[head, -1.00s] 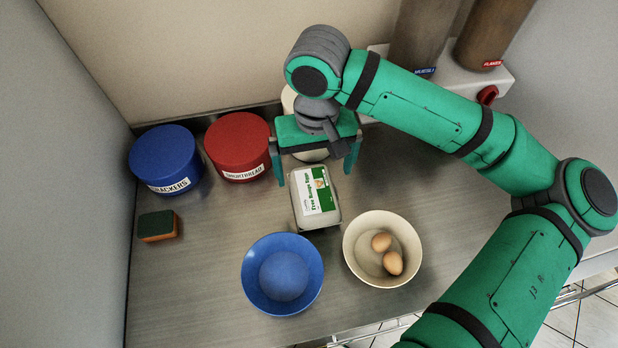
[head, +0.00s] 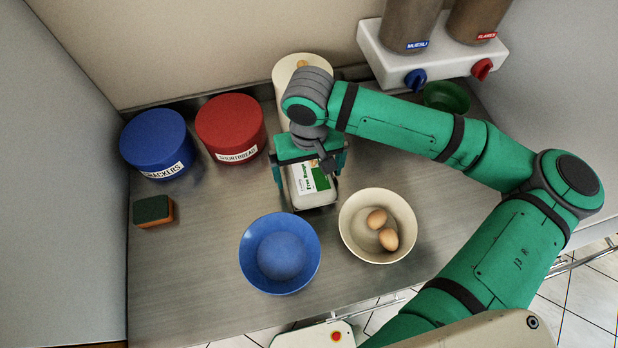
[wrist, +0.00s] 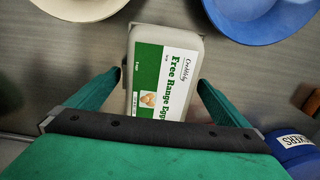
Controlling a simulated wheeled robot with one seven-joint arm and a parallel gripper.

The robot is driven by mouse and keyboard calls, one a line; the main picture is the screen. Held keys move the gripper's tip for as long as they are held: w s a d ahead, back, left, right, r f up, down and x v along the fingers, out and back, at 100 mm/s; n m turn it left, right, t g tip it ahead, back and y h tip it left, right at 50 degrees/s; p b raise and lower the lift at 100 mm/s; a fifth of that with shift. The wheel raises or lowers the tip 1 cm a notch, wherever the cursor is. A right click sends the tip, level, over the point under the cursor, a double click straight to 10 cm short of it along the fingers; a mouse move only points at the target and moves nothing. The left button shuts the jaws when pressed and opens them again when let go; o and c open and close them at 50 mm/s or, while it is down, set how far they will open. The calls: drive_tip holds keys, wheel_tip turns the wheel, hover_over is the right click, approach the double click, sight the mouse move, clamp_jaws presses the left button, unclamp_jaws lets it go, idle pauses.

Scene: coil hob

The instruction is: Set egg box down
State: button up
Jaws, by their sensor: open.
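The egg box (head: 313,189) is a pale carton with a green and white label, lying on the metal counter behind the two bowls. My gripper (head: 309,172) is over its back part, with a finger down on each side. In the wrist view the egg box (wrist: 163,75) lies between the two green fingers of my gripper (wrist: 152,88), with a gap on each side. The fingers are open and do not touch it. The far end of the box is hidden under the gripper in the head view.
A blue bowl (head: 250,273) and a cream bowl (head: 352,233) with two eggs (head: 382,228) stand in front. Red (head: 231,128) and blue (head: 157,145) tins and a sponge (head: 153,211) are at left. A white cylinder (head: 287,75) stands behind; dispensers (head: 408,28) hang at right.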

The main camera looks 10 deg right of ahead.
drive_tip(key=shift+f, duration=0.2)
drive_tip(key=c, duration=1.8)
drive_tip(key=shift+r, duration=0.1)
